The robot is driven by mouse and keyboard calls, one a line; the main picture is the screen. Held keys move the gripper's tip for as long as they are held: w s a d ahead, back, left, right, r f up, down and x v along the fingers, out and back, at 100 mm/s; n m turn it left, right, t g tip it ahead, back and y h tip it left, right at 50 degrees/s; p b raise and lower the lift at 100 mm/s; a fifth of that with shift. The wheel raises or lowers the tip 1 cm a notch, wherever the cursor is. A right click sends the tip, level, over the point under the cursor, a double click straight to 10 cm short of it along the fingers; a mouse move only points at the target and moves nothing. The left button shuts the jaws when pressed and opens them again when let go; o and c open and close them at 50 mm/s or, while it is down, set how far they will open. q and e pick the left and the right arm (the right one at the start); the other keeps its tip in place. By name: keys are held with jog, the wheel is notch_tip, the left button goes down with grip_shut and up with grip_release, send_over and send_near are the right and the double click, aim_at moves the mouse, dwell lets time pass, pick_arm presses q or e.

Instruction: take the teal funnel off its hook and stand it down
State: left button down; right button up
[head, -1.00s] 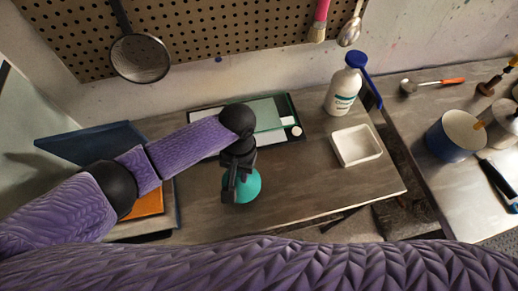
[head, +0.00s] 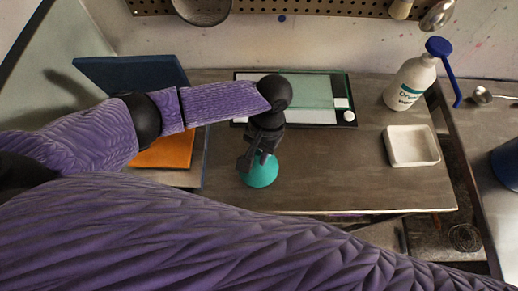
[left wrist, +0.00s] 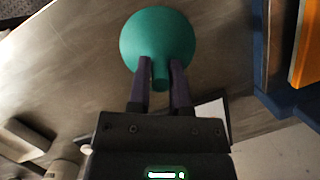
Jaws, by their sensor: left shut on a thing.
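The teal funnel (head: 262,173) is at the middle of the wooden table in the head view, below my left gripper (head: 258,160). In the left wrist view the funnel (left wrist: 158,40) shows its wide round cone, with its narrow spout (left wrist: 160,75) between the two fingers of my left gripper (left wrist: 160,78). The gripper is shut on the spout. The funnel's wide end faces away from the gripper, toward the table. I cannot tell whether its rim touches the tabletop. My right gripper is not in view.
A black-framed scale or tray with a glass pane (head: 305,90) lies behind the funnel. A white dish (head: 412,146) and a white bottle with blue cap (head: 410,82) are at right. An orange pad (head: 165,150) and dark blue binder (head: 130,75) are at left. Table around the funnel is bare.

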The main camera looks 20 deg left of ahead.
pick_arm(q)
jog(key=shift+f, duration=0.45)
jog(key=shift+c, duration=2.3)
grip_release()
jog(key=p+v, duration=0.2)
jog(key=v, duration=0.8)
